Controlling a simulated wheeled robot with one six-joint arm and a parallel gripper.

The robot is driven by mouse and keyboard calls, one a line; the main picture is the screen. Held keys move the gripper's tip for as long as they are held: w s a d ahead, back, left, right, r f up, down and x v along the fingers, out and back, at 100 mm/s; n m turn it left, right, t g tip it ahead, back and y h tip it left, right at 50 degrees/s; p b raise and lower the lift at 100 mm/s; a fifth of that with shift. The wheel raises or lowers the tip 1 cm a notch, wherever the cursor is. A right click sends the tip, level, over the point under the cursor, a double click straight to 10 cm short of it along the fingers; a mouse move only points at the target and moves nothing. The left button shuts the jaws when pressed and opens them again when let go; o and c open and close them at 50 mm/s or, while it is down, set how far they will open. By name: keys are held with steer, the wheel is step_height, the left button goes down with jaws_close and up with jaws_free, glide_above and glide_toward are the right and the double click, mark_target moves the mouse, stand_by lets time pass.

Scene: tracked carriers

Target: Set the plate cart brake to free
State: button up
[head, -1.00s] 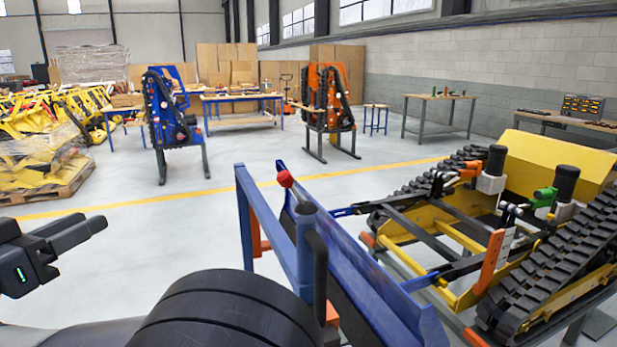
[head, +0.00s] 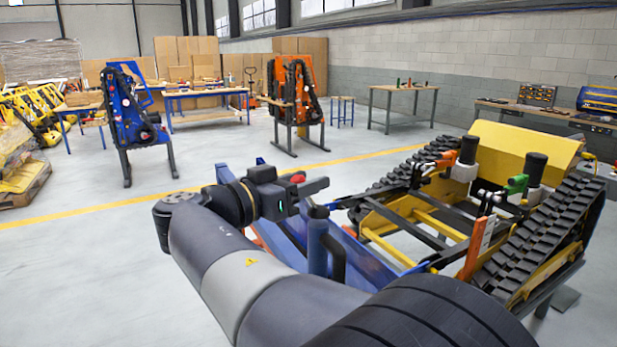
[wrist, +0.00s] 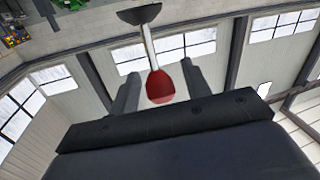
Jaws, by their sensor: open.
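The brake lever's red knob (head: 298,177) stands at the near end of the blue cart frame (head: 222,174). In the wrist view the red knob (wrist: 160,88) sits on a bright metal rod with a black collar. My gripper (head: 312,184) is open at the knob. In the wrist view its two dark fingers (wrist: 161,82) stand on either side of the knob, with a visible gap at each side. The gripper partly hides the lever in the head view, and its lower end is out of sight.
A yellow tracked carrier (head: 510,155) with black tracks stands right of the cart. It has orange and green handles. A blue carrier (head: 130,118) and an orange one (head: 293,90) stand upright behind.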

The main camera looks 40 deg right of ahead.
steer(key=shift+d, duration=0.55)
steer(key=shift+c, duration=0.3)
jaws_close()
